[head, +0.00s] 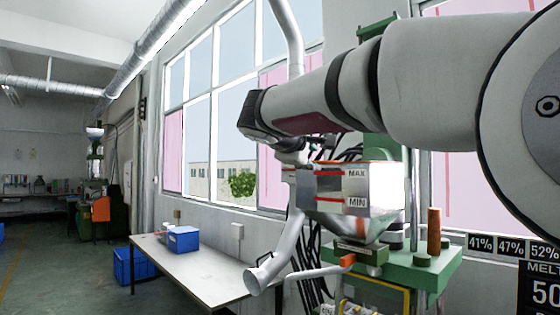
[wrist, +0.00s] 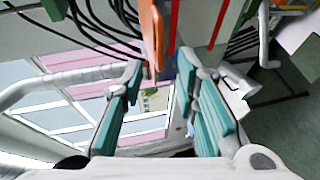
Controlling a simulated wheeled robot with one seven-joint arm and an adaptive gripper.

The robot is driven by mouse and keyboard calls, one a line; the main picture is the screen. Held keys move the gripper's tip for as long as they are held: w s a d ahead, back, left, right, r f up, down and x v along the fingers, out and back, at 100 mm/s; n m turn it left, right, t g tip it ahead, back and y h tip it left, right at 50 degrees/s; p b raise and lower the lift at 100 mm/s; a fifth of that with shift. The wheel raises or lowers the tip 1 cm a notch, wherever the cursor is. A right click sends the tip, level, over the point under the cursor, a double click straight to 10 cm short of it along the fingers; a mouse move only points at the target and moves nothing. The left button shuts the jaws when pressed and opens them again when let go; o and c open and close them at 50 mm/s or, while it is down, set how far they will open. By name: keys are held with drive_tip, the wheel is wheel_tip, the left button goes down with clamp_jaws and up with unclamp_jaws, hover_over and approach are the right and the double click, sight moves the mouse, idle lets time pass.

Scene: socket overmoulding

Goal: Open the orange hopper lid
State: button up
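The hopper (head: 342,188) is a pale box with red MAX and MIN marks, on top of the green machine at the right of the head view. In the wrist view its grey wall (wrist: 196,22) with red stripes is at the top. An orange piece, seemingly the lid (wrist: 152,32), hangs narrow and edge-on at the top centre. The orange piece's lower end lies near the gap between the fingertips; contact is unclear. In the head view my arm partly hides the hopper top.
A white pipe (head: 283,245) runs beside the hopper. Black cables hang behind it. An orange-brown cylinder (head: 434,231) stands on the green machine top (head: 435,265). A long table (head: 205,262) with a blue box (head: 183,239) stands to the left. Open floor lies farther left.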

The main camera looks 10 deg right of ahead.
sight(318, 162)
drive_tip(key=p+x, duration=0.1)
drive_tip(key=x, duration=0.5)
drive_tip(key=shift+w+d+f, duration=0.1)
drive_tip(key=shift+w+d, duration=0.15)
drive_tip(key=shift+w, duration=0.05)
clamp_jaws()
